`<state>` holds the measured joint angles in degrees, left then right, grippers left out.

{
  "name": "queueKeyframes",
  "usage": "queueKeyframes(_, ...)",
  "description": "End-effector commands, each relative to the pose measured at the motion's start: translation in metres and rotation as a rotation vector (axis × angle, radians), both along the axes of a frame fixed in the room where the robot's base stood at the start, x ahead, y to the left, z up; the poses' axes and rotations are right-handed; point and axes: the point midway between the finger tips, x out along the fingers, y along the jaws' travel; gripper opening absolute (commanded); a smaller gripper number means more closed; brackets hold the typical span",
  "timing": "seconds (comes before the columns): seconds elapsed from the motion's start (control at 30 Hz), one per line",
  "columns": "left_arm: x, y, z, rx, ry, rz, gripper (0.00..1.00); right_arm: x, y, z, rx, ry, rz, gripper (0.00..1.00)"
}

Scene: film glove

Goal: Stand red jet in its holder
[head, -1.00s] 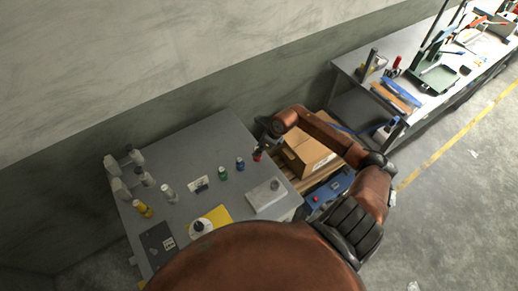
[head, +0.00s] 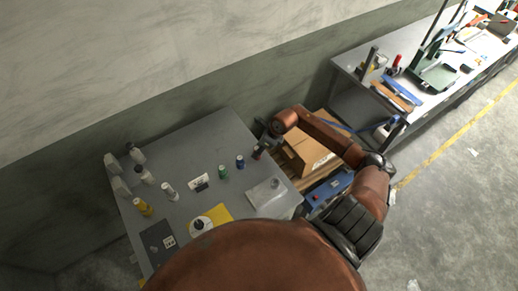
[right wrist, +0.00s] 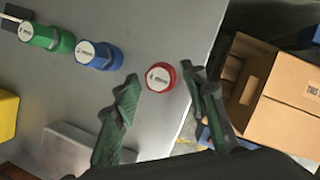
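The red jet (right wrist: 161,76) shows in the right wrist view as a red round top with a white label, near the table's right edge. My right gripper (right wrist: 160,84) is open, with one finger on each side of the red jet and a gap visible at least on the left. In the head view my right gripper (head: 263,148) is at the table's right edge and largely hides the red jet. A small white-and-dark piece (head: 199,182) lies left of the green jet; I cannot tell whether it is the holder. My left gripper is not in view.
A blue jet (right wrist: 98,55) and a green jet (right wrist: 46,37) stand left of the red one. A grey box (head: 266,195) and a yellow sheet (head: 221,213) are nearer on the grey table (head: 205,150). A cardboard box (head: 309,158) is beyond its right edge.

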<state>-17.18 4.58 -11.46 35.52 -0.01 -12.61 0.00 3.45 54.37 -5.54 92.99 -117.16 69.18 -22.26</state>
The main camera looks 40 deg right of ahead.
Motion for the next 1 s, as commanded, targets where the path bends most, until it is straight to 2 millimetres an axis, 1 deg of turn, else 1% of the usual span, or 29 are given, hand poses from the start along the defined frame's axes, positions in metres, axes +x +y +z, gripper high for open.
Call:
queueKeyframes(0.07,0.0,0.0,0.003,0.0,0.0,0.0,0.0,0.0,0.0,0.003,0.0,-0.001,0.0,0.4)
queueKeyframes(0.17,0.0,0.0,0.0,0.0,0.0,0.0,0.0,-0.003,-0.003,0.012,-0.003,-0.001,0.0,0.4)
queueKeyframes(0.27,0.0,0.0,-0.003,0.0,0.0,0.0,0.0,-0.01,-0.007,0.028,-0.005,-0.001,0.001,0.4)
queueKeyframes(0.5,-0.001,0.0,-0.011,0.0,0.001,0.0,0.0,-0.028,-0.016,0.075,-0.004,0.0,0.001,0.4)
queueKeyframes(0.63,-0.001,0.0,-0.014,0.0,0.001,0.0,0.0,-0.035,-0.019,0.095,-0.003,-0.001,0.0,0.4)
queueKeyframes(0.8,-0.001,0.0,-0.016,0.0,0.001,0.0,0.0,-0.04,-0.021,0.11,0.0,0.001,-0.001,0.4)
queueKeyframes(1.0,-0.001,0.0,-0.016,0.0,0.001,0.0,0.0,-0.041,-0.021,0.114,0.0,0.0,0.0,0.4)
